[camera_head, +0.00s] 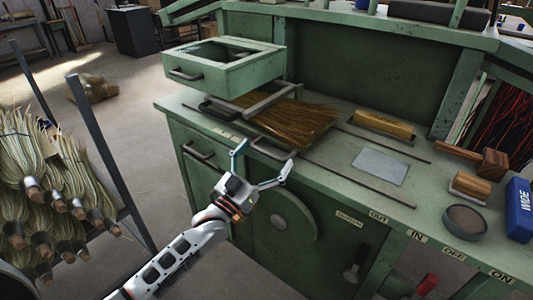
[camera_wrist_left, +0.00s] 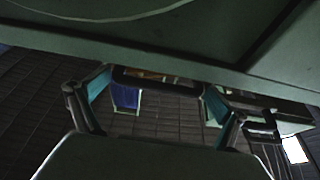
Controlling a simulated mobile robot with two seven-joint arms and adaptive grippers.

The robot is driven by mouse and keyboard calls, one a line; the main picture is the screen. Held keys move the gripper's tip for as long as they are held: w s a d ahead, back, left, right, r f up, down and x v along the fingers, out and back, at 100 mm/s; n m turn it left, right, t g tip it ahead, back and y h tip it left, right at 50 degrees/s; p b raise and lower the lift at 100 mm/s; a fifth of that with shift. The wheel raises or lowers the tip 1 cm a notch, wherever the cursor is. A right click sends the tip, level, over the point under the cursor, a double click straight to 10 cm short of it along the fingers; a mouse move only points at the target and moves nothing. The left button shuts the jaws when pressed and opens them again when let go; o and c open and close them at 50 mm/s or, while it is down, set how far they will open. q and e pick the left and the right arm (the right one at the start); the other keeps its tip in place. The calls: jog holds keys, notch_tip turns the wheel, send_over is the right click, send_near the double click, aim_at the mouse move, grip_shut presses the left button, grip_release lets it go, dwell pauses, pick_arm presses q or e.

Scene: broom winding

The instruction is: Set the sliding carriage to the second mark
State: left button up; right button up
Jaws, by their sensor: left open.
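The sliding carriage cannot be told apart with certainty. A grey frame (camera_head: 268,101) holding straw bristles (camera_head: 295,120) lies on the green bench, and a dark bar handle (camera_head: 268,150) sits at the bench's front edge. My left gripper (camera_head: 264,158) is open at that handle, its two fingers spread to either side of it. In the left wrist view, a dark handle (camera_wrist_left: 155,84) shows between the open fingertips, with no grip on it visible. Small pale labels (camera_head: 226,132) lie on the front edge left of the gripper; their marks are too small to read. My right gripper is not in view.
A green drawer box (camera_head: 225,65) stands above the bench's left end. Thin dark rods (camera_head: 360,184) lie along the benchtop, with a grey plate (camera_head: 380,166), a bowl (camera_head: 464,219) and a blue box (camera_head: 518,209) to the right. Broom heads (camera_head: 50,195) fill a rack at left.

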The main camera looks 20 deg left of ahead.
aim_at(255, 146)
pick_arm(q)
jog(key=c, duration=1.3)
jog(key=a, duration=0.1)
jog(key=w+a, duration=0.1)
jog(key=a, duration=0.2)
jog(key=shift+w, duration=0.25)
jog(key=o, duration=1.3)
jog(key=shift+s+d, duration=0.1)
jog(key=v, duration=1.2)
